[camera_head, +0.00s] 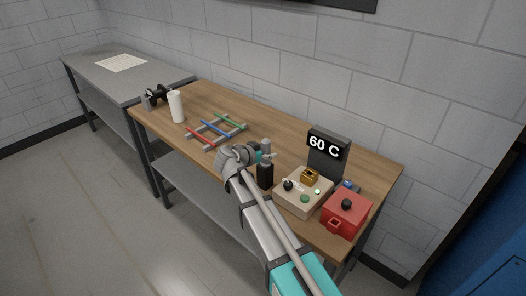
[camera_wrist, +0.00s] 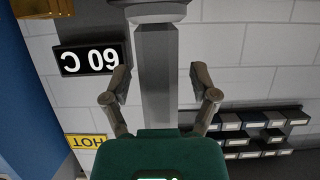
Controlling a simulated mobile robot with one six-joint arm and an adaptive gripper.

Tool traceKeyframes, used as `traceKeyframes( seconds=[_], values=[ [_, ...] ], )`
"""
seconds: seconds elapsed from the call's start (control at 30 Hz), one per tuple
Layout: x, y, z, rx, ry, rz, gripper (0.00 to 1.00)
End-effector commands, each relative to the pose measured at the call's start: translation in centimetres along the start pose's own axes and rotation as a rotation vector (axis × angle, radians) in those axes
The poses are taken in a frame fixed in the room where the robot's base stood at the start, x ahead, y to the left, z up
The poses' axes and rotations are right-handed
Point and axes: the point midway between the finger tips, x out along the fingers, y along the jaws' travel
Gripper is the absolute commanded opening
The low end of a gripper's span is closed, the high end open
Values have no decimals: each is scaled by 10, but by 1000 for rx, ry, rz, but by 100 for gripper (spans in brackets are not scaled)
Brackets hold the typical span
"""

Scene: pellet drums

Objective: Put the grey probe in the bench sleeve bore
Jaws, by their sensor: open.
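My gripper (camera_wrist: 160,75) is open, its fingers on either side of a grey, flat-sided shaft (camera_wrist: 157,85), which looks like the grey probe. Gaps show between shaft and both fingers. A brass block (camera_head: 310,176), probably the bench sleeve, sits on a beige box (camera_head: 296,203) to the right. Its bore is not clear.
A "60 C" display (camera_head: 325,146) stands behind the beige box, and a red box (camera_head: 346,213) at its right. A rack with coloured rods (camera_head: 216,129) and a white cylinder (camera_head: 176,106) stand left. Wooden bench (camera_head: 205,95) is bare along the back left.

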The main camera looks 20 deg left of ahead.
Motion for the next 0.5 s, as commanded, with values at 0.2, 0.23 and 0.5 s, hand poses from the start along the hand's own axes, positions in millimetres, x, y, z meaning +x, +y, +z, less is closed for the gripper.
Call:
traceKeyframes(
  seconds=[0.2,0.23,0.5],
  values=[
    [-14,0,1,-1,0,-2,76],
    [-18,0,0,-1,0,-2,76],
    [-60,-5,1,-1,1,-2,76]
  ],
)
